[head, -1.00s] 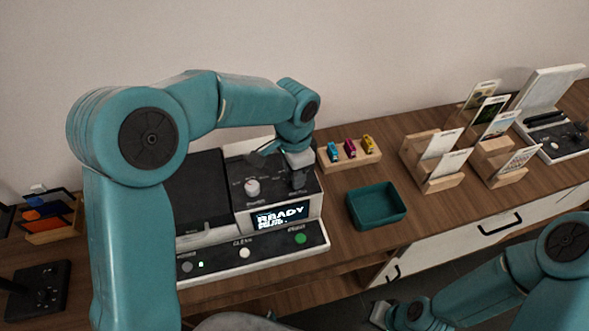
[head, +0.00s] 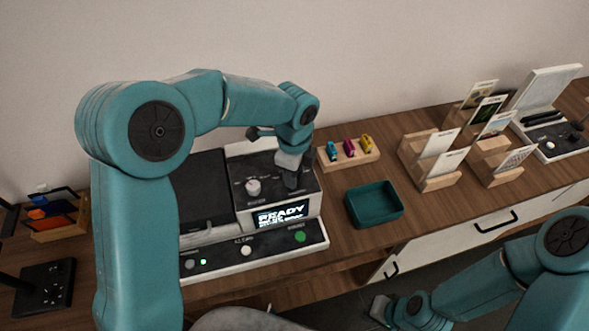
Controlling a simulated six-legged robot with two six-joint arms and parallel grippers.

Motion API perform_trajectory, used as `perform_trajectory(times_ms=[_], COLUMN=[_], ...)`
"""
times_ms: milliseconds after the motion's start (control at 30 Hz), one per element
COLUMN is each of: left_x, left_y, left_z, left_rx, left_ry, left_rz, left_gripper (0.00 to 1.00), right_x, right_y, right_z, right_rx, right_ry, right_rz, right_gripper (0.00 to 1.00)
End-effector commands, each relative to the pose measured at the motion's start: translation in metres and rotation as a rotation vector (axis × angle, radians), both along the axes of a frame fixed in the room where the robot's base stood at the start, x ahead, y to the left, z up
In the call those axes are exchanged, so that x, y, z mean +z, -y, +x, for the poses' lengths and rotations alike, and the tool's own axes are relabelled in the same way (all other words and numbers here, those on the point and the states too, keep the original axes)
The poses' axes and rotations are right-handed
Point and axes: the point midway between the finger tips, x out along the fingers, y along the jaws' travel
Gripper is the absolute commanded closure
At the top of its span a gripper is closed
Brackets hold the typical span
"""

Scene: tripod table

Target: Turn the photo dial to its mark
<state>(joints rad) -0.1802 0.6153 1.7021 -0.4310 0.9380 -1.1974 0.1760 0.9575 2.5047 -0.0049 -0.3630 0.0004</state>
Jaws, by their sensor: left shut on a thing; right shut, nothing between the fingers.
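The machine (head: 318,234) stands on the table with a lit display (head: 280,214) reading READY. Its dark top panel carries a white knob (head: 253,187) with small marks around it. My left gripper (head: 290,182) points down onto the right part of this panel, right of the white knob. It is shut on the photo dial, which the fingers hide, along with its mark. My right gripper (head: 380,309) is shut and empty, low in front of the drawers, well away from the machine.
A teal tray (head: 375,221) and a wooden block with small coloured cartridges (head: 360,160) are right of the machine. Wooden card holders (head: 443,182) stand further right. The machine's front strip has a green button (head: 300,236). Bare table lies around the tray.

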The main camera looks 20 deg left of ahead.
Motion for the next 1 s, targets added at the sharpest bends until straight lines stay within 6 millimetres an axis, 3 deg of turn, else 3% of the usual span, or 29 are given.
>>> perform_trajectory(times_ms=[300,767,800,867,1000], left_x=[0.0043,0.0043,0.0043,0.0041,0.0027], left_y=[-0.0015,-0.0015,-0.0015,-0.0014,-0.0009], left_z=[0.0033,0.0036,0.0036,0.0032,0.0022], left_rx=[-0.094,-0.106,-0.106,-0.106,-0.106], left_ry=[0.012,0.013,0.013,0.013,0.008], left_rz=[0.002,0.002,0.002,0.001,0.001], left_gripper=[0.96,0.96,0.62,0.43,0.4], right_x=[0.0037,0.0038,0.0038,0.0038,0.0036], right_y=[0.0001,0.0,0.0,0.0,0.0], right_z=[0.0,0.0,0.0,0.0001,0.0], right_rx=[0.0,0.0,0.0,0.0,0.0], right_ry=[0.0,0.0,0.0,0.0,0.0], right_rz=[0.0,0.0,0.0,0.0,0.0], right_gripper=[1.0,1.0,1.0,1.0,1.0])
